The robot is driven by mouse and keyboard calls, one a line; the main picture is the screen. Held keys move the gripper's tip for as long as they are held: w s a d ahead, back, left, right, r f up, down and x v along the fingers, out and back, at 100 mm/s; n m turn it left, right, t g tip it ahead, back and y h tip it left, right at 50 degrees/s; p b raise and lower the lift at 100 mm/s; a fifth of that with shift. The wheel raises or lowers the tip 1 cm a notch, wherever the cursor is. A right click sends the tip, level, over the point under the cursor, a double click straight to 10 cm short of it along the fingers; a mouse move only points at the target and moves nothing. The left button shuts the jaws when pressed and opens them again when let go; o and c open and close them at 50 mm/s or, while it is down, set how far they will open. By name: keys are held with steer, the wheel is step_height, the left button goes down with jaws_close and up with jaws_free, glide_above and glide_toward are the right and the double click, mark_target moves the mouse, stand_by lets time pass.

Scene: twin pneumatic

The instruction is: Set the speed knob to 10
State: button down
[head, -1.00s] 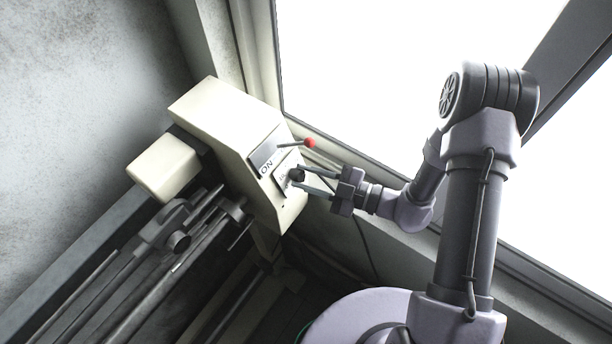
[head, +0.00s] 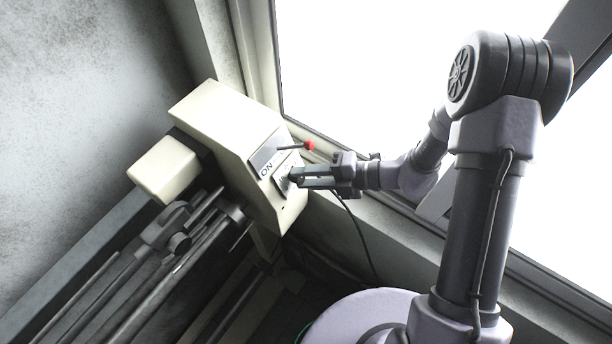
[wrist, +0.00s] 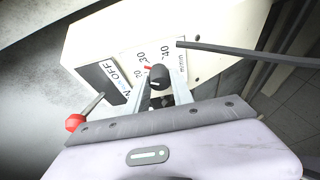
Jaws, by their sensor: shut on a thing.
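The speed knob (wrist: 160,76) is black and round, with a red pointer mark. It sits on the front of a cream control box beside a printed scale (wrist: 150,58). The red mark is near the printed 30 in the wrist view. My gripper (wrist: 160,84) is shut on the knob, with a finger on either side of it. In the head view my gripper (head: 294,176) reaches the box face from the right, and its fingers mostly hide the knob.
A lever with a red ball (head: 308,146) sticks out just above my gripper, by the ON/OFF plate (head: 267,160). The ball also shows at left in the wrist view (wrist: 74,122). A dark bar (wrist: 240,52) crosses the right of that view. Window frame lies behind my arm.

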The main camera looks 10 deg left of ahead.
steer(key=n+h+b, duration=0.1)
steer(key=n, duration=0.3)
steer(key=n+h+b, duration=0.2)
steer(key=n, duration=0.2)
steer(key=shift+a+t, duration=0.15)
steer(key=shift+t, duration=0.25)
steer(key=n+h+b, duration=0.1)
steer(key=n+b, duration=0.1)
steer(key=b, duration=0.1)
steer(key=n+t+h+b, duration=0.1)
steer(key=n+b, duration=0.1)
steer(key=b, duration=0.1)
steer(key=shift+s+t, duration=0.15)
steer(key=shift+t, duration=0.15)
steer(key=n+b, duration=0.1)
steer(key=b, duration=0.1)
steer(key=n+t+b, duration=0.1)
steer(key=n+b, duration=0.1)
steer(key=shift+s+r+n+t+h+b, duration=0.1)
steer(key=shift+r+n+t+h+b, duration=0.05)
steer(key=shift+n+t+h+b, duration=0.2)
steer(key=shift+r+b, duration=0.1)
steer(key=shift+b, duration=0.2)
steer(key=c, duration=1.1)
jaws_free()
steer(key=shift+a, duration=0.1)
